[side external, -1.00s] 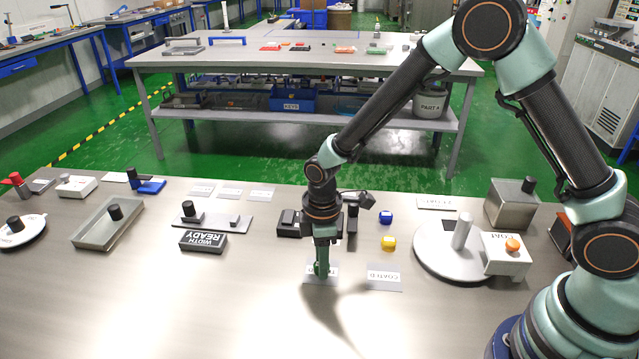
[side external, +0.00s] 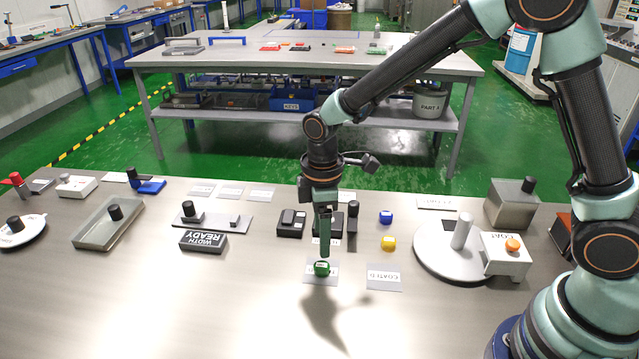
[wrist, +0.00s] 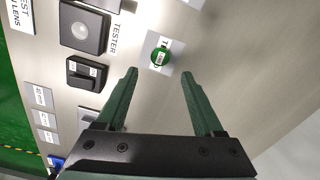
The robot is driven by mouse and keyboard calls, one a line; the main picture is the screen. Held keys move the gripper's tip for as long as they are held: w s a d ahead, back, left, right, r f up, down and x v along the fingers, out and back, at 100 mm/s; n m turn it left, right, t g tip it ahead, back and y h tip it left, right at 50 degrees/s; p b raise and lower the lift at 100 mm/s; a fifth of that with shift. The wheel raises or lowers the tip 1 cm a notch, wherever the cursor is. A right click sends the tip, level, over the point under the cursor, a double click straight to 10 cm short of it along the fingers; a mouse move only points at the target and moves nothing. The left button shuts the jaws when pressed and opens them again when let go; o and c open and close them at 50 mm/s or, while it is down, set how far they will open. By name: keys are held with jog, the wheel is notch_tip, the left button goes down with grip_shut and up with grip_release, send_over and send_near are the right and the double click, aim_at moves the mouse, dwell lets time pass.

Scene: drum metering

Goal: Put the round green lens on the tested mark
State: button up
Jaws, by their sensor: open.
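The round green lens (side external: 321,268) lies on a pale card (side external: 313,279) on the steel table. In the wrist view the lens (wrist: 160,57) rests on its card (wrist: 149,49), whose print is partly covered; a letter T shows. My gripper (side external: 324,252) is open, above the lens and apart from it. In the wrist view my gripper's two fingers (wrist: 159,73) are spread, with nothing between them.
A card marked COATED (side external: 384,277) lies to the right. The tester (wrist: 84,27) stands near the lens card. A round plate (side external: 432,257) is at right.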

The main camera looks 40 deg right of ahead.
jog(key=s+d+r+m+t, duration=0.25)
jog(key=d+r+m, duration=0.3)
jog(key=r, duration=0.75)
jog(key=s+d+r+m+t, duration=0.3)
jog(key=s+d+r+m, duration=0.1)
jog(key=s+d+m, duration=0.2)
jog(key=shift+s+d, duration=0.8)
jog(key=shift+s, duration=0.35)
jog(key=shift+m, duration=0.25)
